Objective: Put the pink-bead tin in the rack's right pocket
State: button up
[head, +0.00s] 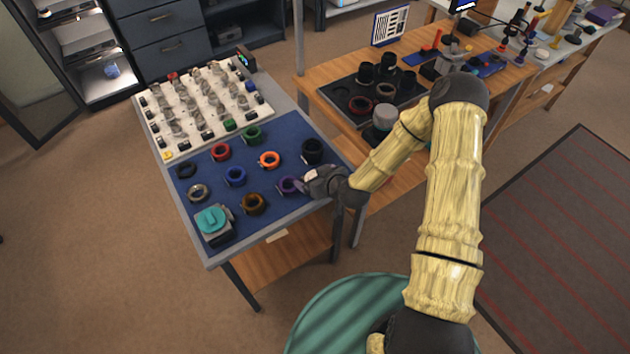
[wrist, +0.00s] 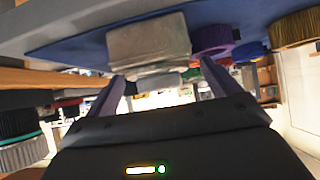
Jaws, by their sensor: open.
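I cannot make out a pink-bead tin or a rack with pockets in either view. My gripper (head: 312,184) is at the right edge of the blue mat (head: 268,226) on the near table, close to a purple ring (head: 288,185). In the wrist view my gripper (wrist: 162,84) is open, with its two fingers apart. A pale grey block (wrist: 148,42) shows just beyond and between the fingertips; I cannot tell what it is or whether they touch it. The purple ring also shows in the wrist view (wrist: 211,40), to the right of the block.
Several coloured rings lie on the mat, among them an orange ring (head: 269,159) and a black ring (head: 312,151). A teal-topped block (head: 213,222) sits at the front corner. A white board (head: 160,126) holds small clear pieces. A wooden bench (head: 310,84) stands behind.

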dwell(0.5)
jog(key=c, duration=1.2)
jog(key=shift+c, duration=0.2)
jog(key=shift+r, duration=0.1)
jog(key=shift+r+b, duration=0.55)
jog(key=shift+r, duration=4.35)
